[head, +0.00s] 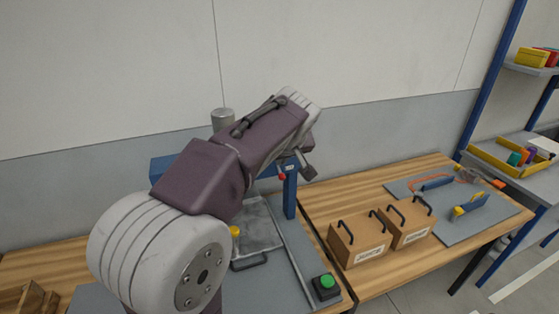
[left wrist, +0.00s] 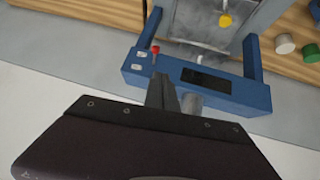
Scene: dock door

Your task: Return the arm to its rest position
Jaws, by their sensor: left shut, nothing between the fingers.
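My left arm comes in from the left and spans the middle of the head view. Its gripper (head: 308,173) is small and dark there, partly hidden behind the wrist, near the blue frame (head: 291,190). In the left wrist view the gripper (left wrist: 163,92) has its fingers together with nothing between them. They overlap the near edge of the blue beam (left wrist: 225,88) in the picture; I cannot tell whether they touch it. My right gripper is not in view.
A red knob (head: 282,177), a yellow knob (head: 235,231) and a green button (head: 327,283) belong to the bench station. Two cardboard boxes (head: 357,241) with handles stand to the right, before a grey mat (head: 478,226). A shelf (head: 520,155) stands far right.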

